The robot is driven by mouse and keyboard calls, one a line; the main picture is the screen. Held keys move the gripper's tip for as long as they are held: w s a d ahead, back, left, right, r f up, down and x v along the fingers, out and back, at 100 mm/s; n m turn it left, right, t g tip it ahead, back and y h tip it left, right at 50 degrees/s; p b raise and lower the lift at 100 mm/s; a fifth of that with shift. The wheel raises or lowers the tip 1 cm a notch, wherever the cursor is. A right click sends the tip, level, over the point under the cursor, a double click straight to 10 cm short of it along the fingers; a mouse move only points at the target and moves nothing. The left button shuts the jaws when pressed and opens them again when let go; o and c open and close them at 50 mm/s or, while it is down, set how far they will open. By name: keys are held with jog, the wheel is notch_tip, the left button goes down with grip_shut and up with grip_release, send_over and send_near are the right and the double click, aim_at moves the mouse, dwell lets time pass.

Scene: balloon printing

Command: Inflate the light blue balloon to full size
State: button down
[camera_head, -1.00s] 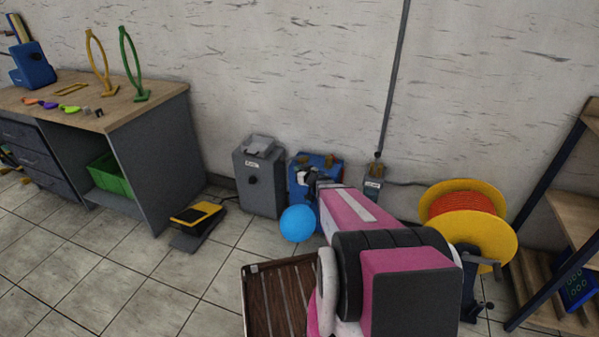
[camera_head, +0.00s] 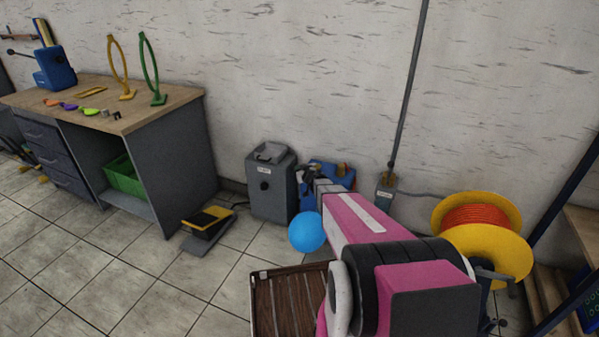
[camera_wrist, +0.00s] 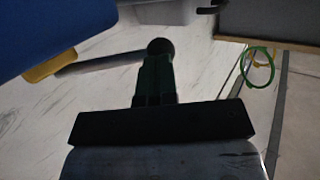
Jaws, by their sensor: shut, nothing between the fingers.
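The light blue balloon (camera_head: 307,232) is round and visibly filled. It shows low in front of the blue machine (camera_head: 343,172), beside my pink arm, which hides part of that machine. My gripper (camera_head: 303,174) is at the blue machine's left side, close to the grey machine (camera_head: 270,190), and above the balloon in the picture. In the wrist view my gripper's fingers (camera_wrist: 155,80) are together with nothing between them. A dark round knob-like shape (camera_wrist: 160,46) shows just beyond their tips; I cannot tell if they touch it. The balloon is not clearly seen there.
A yellow-and-black foot pedal (camera_head: 206,221) lies on the floor left of the grey machine. A desk (camera_head: 178,109) stands further left. A slatted wooden tray (camera_head: 290,300) is in front. A yellow reel (camera_head: 487,239) and a shelf (camera_head: 583,222) stand right.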

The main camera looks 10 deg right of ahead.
aim_at(294, 165)
jog(key=shift+w+a+m+t+h, duration=0.25)
jog(key=shift+w+m+h, duration=0.35)
jog(key=shift+h, duration=0.2)
jog(key=shift+w+a+m+t+h, duration=0.15)
jog(key=shift+w+a+m+h, duration=0.1)
jog(key=shift+w+m+h, duration=0.45)
jog(key=shift+x, duration=1.05)
jog(key=shift+w+r, duration=0.1)
jog(key=shift+r, duration=0.1)
jog(key=shift+a, duration=0.1)
jog(key=a+v, duration=0.2)
jog(key=v, duration=1.2)
jog(key=shift+s+a, duration=0.3)
jog(key=shift+a, duration=0.05)
